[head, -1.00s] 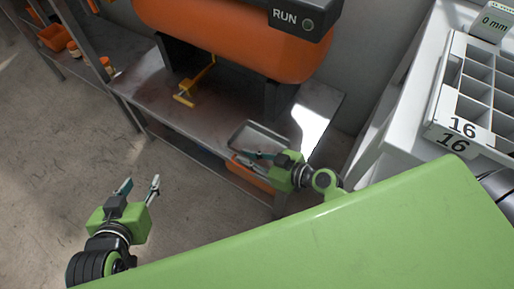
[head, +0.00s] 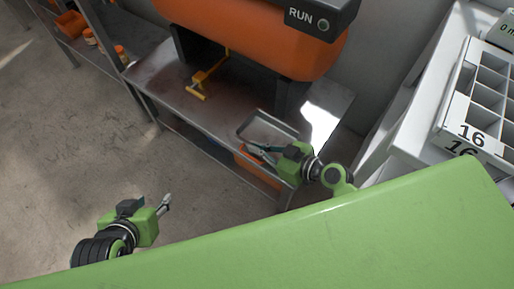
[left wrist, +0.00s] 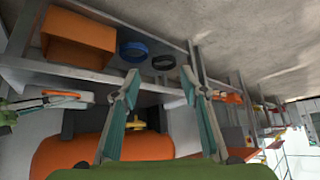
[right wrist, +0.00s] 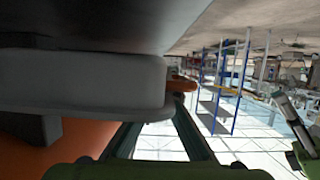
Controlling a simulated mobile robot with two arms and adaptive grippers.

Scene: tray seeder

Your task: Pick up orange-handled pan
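The pan (head: 270,130) is a shallow grey metal tray at the front right edge of the metal bench. In the right wrist view its pale grey wall (right wrist: 110,82) fills the upper left, with a short orange handle (right wrist: 182,85) at its right end. My right gripper (head: 256,152) is at the pan's near side; its fingers are apart in the right wrist view (right wrist: 158,125), with nothing between them. Contact with the pan cannot be told. My left gripper (head: 152,202) is open and empty, low over the floor left of the bench; its spread fingers show in the left wrist view (left wrist: 158,85).
A large orange machine (head: 260,40) stands over the bench (head: 170,90), with a yellow lever (head: 210,78) beneath it. An orange bin (head: 262,172) is on the shelf below. A white table with a divided tray (head: 490,95) is right. Floor at left is clear.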

